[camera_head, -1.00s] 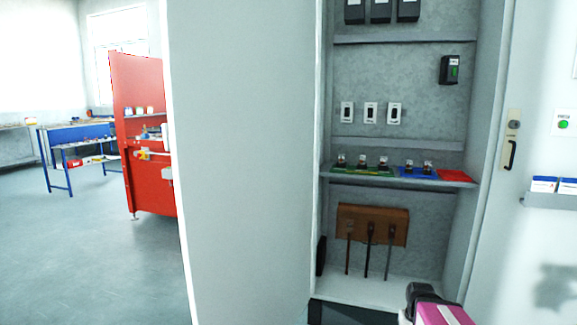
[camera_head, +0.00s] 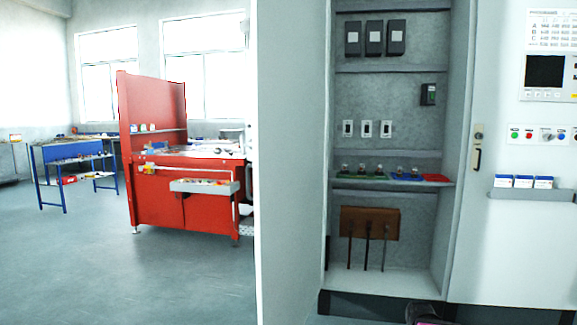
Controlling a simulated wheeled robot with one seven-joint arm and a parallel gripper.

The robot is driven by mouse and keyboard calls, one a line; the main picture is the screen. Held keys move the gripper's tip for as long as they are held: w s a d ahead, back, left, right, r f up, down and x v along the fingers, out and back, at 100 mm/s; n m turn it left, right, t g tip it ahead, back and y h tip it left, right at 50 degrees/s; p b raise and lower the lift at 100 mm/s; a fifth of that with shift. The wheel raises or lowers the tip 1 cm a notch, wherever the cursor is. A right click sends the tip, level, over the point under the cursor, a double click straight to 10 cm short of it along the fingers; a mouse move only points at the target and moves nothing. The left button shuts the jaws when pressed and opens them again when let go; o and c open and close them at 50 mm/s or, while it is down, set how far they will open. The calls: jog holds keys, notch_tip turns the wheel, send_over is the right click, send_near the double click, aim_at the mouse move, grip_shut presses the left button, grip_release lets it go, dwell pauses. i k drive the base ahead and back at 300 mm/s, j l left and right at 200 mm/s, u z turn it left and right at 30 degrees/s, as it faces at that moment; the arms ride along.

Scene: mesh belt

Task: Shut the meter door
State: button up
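A tall grey cabinet stands open, its back wall (camera_head: 385,105) and shelves facing me. A plain white door panel (camera_head: 291,170) stands swung out at the cabinet's left side. To the right is a white panel with a dark meter screen (camera_head: 545,71) and a latch handle (camera_head: 477,150) near its left edge. I cannot tell whether this right panel is hinged, and no label names the meter door. Only a small dark and pink piece of my arm (camera_head: 424,315) shows at the bottom edge. My gripper's fingers are not visible.
Inside are black boxes (camera_head: 374,38), white switches (camera_head: 366,129), a shelf of small parts (camera_head: 390,184) and a brown block with rods (camera_head: 370,223). A small rack (camera_head: 532,195) juts from the right panel. A red workbench (camera_head: 185,205) stands left, with open floor (camera_head: 120,265) before it.

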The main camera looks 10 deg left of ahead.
aim_at(288, 46)
jog(key=k+j, duration=0.15)
jog(key=j, duration=0.25)
jog(key=k+j+z, duration=0.15)
jog(key=j, duration=0.25)
jog(key=k+j, duration=0.2)
jog(key=j, duration=0.2)
jog(key=k+j+z, duration=0.1)
jog(key=j, duration=0.3)
jog(key=j+z, duration=0.25)
jog(key=j, duration=1.75)
